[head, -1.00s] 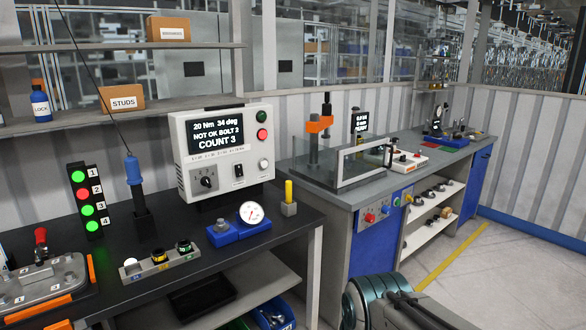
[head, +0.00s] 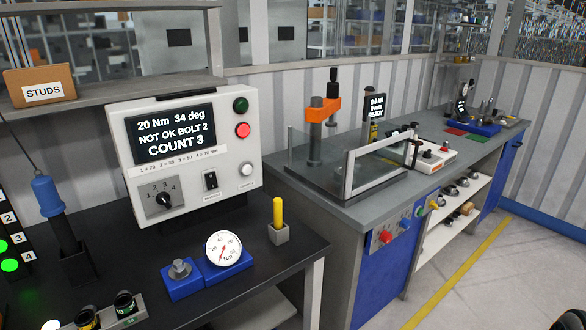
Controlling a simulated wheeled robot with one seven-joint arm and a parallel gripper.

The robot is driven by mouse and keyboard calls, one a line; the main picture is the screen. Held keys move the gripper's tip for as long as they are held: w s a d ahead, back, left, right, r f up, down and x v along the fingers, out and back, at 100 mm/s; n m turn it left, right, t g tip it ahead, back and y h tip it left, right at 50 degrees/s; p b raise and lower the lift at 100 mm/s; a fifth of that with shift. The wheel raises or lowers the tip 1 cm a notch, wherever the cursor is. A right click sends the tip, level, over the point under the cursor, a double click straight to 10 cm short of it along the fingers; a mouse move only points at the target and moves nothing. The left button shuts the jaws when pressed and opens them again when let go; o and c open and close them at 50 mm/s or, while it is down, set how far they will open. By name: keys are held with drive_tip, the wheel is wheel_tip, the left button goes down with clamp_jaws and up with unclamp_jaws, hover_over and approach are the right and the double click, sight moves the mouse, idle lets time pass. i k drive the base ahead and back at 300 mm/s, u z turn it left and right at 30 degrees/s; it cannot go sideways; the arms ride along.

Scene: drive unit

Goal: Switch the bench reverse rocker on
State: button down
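A white controller box (head: 184,160) stands at the back of the dark left bench. Its screen (head: 175,133) reads 20 Nm, 34 deg, NOT OK BOLT 2, COUNT 3. A small black rocker switch (head: 211,180) sits low on its front, between a rotary knob (head: 163,199) marked 1 to 4 and a white round button (head: 246,169). The rocker's label and which side is pressed are too small to tell. My gripper is not in view.
Blue blocks with a round dial gauge (head: 223,248) and a yellow-topped pin in a grey block (head: 279,222) stand before the box. A hanging blue-handled tool (head: 49,196) is at left. A grey bench (head: 350,208) with a clear-guarded press stands right.

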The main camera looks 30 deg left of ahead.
sight(211, 182)
drive_tip(key=u, duration=0.15)
drive_tip(key=i, duration=1.15)
drive_tip(key=u, duration=1.3)
drive_tip(key=i, duration=0.65)
drive_tip(key=u, duration=0.8)
